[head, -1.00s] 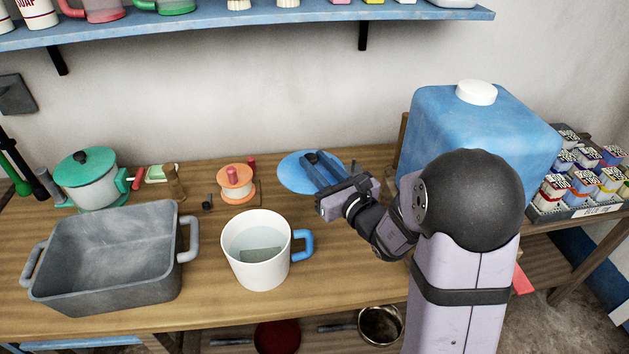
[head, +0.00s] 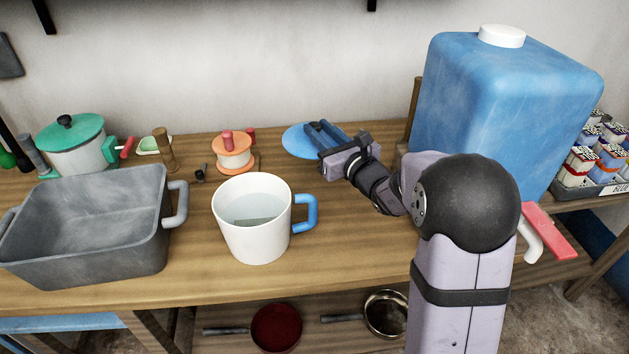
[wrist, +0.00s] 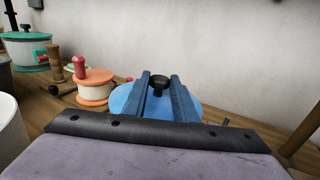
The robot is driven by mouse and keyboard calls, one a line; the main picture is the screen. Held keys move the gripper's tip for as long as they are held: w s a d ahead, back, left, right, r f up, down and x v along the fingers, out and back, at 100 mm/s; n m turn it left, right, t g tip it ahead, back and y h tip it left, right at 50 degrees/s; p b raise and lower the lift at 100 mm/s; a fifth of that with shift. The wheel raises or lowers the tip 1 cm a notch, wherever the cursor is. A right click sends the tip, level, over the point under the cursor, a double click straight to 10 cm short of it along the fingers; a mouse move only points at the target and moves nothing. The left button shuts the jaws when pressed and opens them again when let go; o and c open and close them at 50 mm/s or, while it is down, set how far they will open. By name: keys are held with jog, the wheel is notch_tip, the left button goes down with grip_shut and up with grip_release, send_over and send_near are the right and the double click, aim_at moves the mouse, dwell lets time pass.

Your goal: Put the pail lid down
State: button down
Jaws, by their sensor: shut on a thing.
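The pail lid (head: 295,141) is a flat blue disc with a dark knob (wrist: 159,82), seen at the back middle of the wooden bench. My gripper (head: 318,129) reaches in from the right and is shut on the lid's knob. In the wrist view, its two blue-grey fingers (wrist: 160,88) stand either side of the knob and the lid (wrist: 124,98) spreads out below them. The lid looks level and at or very near the bench top; I cannot tell whether it touches. The fingers hide part of it.
A white mug (head: 252,232) of water with a blue handle stands in front. A grey basin (head: 90,255) and green-lidded pot (head: 75,150) are farther left. A big blue container (head: 500,105) stands right.

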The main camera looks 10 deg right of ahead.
jog(key=shift+f, duration=4.95)
jog(key=shift+f+b, duration=0.2)
jog(key=shift+b, duration=0.15)
jog(key=c, duration=1.4)
grip_release()
jog(key=shift+c, duration=0.2)
jog(key=shift+r, duration=0.15)
jog(key=shift+r+p, duration=0.15)
jog(key=shift+p, duration=0.15)
jog(key=b+v, duration=0.1)
jog(key=v, duration=1.1)
